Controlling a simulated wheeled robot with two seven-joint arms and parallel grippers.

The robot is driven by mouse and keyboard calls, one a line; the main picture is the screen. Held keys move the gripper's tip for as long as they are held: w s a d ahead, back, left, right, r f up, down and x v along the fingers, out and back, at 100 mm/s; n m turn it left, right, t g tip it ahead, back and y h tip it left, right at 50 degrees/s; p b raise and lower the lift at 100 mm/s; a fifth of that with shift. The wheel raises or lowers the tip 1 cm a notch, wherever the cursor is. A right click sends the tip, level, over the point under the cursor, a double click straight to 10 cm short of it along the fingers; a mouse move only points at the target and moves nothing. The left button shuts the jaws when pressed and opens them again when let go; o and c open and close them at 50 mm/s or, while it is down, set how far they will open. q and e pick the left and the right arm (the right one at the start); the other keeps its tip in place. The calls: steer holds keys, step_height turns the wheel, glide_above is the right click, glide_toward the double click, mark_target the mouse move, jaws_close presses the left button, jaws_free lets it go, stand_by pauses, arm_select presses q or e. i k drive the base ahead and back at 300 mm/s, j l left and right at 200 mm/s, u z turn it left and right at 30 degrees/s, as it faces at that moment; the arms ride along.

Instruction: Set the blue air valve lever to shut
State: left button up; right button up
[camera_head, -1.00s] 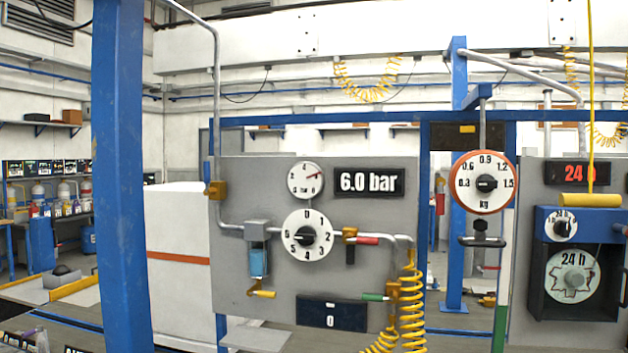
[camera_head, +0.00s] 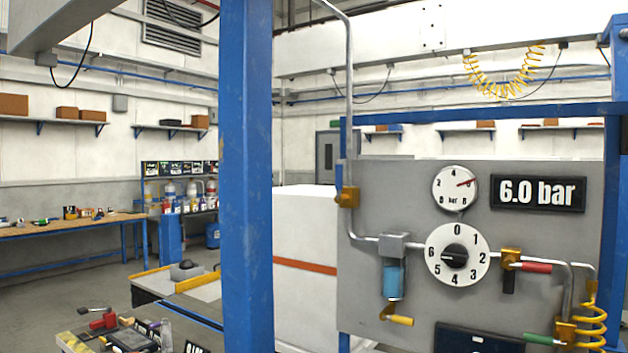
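A grey air panel (camera_head: 400,215) stands at the right, carrying pipes and valves. A brass valve with a red lever (camera_head: 536,267) sits on the pipe right of a white dial (camera_head: 439,267) numbered 0 to 6; the lever lies nearly along the pipe. A green lever (camera_head: 540,339) points left at the lower right. A yellow lever (camera_head: 400,320) is below a blue filter bowl (camera_head: 393,279). Neither of my grippers is in view.
A blue post (camera_head: 246,180) stands upright left of the panel, with a white cabinet (camera_head: 303,225) behind it. A bench (camera_head: 75,228) runs along the left wall. Loose tools (camera_head: 105,322) lie at the lower left. Open floor shows between them.

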mark_target(339, 177)
steer(key=i+j+z, duration=0.4)
steer(key=j, duration=1.5)
steer(key=k+j+z, duration=0.1)
steer(key=j+z, duration=0.3)
steer(key=j, duration=1.45)
